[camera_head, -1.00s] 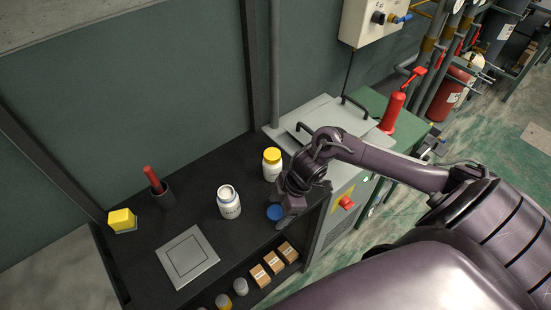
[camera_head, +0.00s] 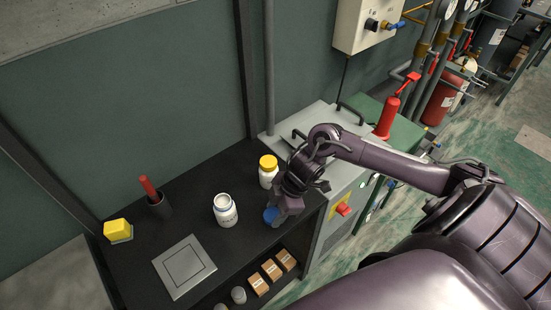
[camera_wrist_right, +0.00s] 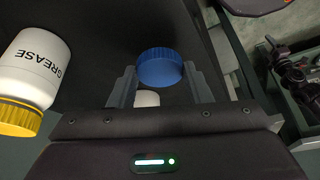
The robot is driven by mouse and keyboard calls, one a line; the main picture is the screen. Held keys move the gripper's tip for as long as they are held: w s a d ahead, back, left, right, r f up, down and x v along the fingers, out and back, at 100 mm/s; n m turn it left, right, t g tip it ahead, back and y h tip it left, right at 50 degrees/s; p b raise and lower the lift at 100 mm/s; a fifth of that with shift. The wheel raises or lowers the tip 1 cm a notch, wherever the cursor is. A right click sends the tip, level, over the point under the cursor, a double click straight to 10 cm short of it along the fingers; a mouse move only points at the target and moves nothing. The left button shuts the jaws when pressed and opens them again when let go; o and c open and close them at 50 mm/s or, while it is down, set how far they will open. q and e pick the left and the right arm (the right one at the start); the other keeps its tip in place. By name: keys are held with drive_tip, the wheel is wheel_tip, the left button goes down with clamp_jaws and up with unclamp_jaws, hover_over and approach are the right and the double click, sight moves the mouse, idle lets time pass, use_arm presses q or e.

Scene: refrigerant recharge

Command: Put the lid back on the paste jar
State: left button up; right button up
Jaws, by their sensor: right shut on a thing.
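The open white paste jar (camera_head: 225,210) stands upright on the black bench in the head view, its mouth uncovered. The blue lid (camera_head: 271,215) is to its right, at the tips of my right gripper (camera_head: 277,219). In the right wrist view the blue lid (camera_wrist_right: 160,67) sits between the two fingers, and my right gripper (camera_wrist_right: 160,82) is shut on it. A white object (camera_wrist_right: 146,98) shows partly below the lid there; I cannot tell which it is. How high the lid is above the bench is unclear. My left gripper is not in view.
A white grease jar with a yellow lid (camera_head: 268,172) stands close behind my right gripper. A grey square plate (camera_head: 184,267), a dark cup with a red-handled tool (camera_head: 158,205) and a yellow block (camera_head: 118,230) are further left. Cardboard boxes (camera_head: 272,270) sit on the lower shelf.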

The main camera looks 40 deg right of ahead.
sight(276, 214)
wheel_tip(276, 214, up, 17)
drive_tip(key=shift+p, duration=0.35)
drive_tip(key=shift+r, duration=0.1)
drive_tip(key=w+a+r+m+t+h, duration=0.2)
drive_tip(key=w+a+r+m+h, duration=0.2)
drive_tip(key=m, duration=0.9)
drive_tip(key=shift+w+a+m+t+b, duration=0.3)
drive_tip(key=shift+w+a+t+b, duration=0.15)
drive_tip(key=shift+w+a, duration=0.9)
drive_tip(key=shift+s+a, duration=0.2)
drive_tip(key=shift+s, duration=0.1)
